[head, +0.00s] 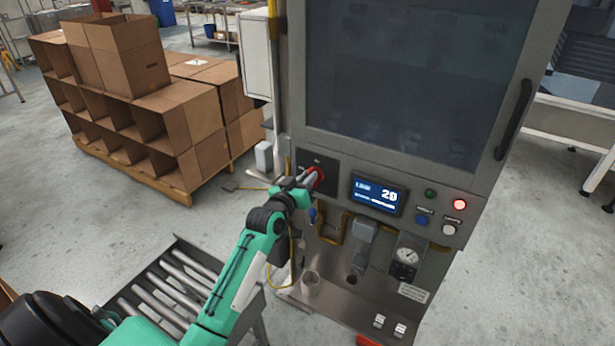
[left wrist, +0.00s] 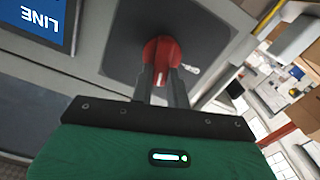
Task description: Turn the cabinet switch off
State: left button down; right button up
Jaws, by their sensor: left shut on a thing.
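The cabinet (head: 395,150) stands at the centre right in the head view, with a panel below its dark window. Its red switch (head: 318,173) sits on a dark plate at the panel's left end; it also shows in the left wrist view (left wrist: 163,56). My left gripper (head: 308,178) reaches the switch from the left. In the left wrist view its two dark fingers (left wrist: 163,76) are shut on the red switch and hide part of it. The switch's exact turn is hard to tell. My right gripper is not in view.
A lit display (head: 378,194), a red lamp (head: 459,204) and buttons are right of the switch. A roller conveyor (head: 160,290) stands at front left, and cardboard boxes (head: 150,100) are behind on a pallet.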

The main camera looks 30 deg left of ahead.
pick_arm(q)
jog(key=n, duration=0.2)
jog(key=n+p, duration=0.1)
jog(key=shift+a+n, duration=0.25)
jog(key=shift+n, duration=0.15)
jog(key=shift+a+f+n+p, duration=0.15)
jog(key=shift+n+p, duration=0.3)
jog(key=shift+n, duration=1.35)
jog(key=shift+a+f+n+p, duration=0.1)
jog(key=shift+f+n+p, duration=0.25)
jog(key=shift+n, duration=1.45)
jog(key=shift+a+f+n+p, duration=0.1)
jog(key=shift+n+p, duration=0.45)
jog(key=shift+n, duration=1.25)
jog(key=c, duration=1.4)
grip_release()
jog(key=shift+o, duration=0.2)
jog(key=shift+f, duration=0.1)
